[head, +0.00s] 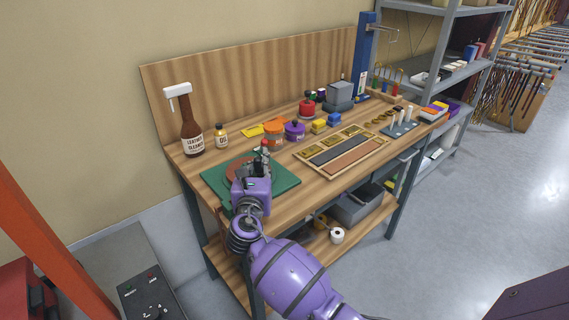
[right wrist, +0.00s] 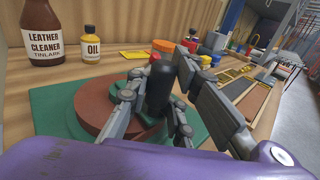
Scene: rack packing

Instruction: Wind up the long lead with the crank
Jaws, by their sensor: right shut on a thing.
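A red-brown round disc (head: 235,171), which looks like the winder's drum, lies on a green mat (head: 286,182) at the near left of the bench. In the right wrist view the disc (right wrist: 90,116) shows left of my fingers. My right gripper (head: 261,162) is over the disc, shut around an upright black crank handle (right wrist: 160,88). A small red part (right wrist: 154,57) shows behind the handle's top. My fingers and wrist hide the crank arm and part of the disc. I cannot make out the long lead. My left gripper is not in view.
A leather cleaner bottle (head: 190,134) and an oil bottle (head: 220,137) stand behind the mat. Orange (head: 273,132) and purple (head: 295,131) tubs stand to the right. A wooden tray (head: 299,155) with dark and brown strips lies right of the mat.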

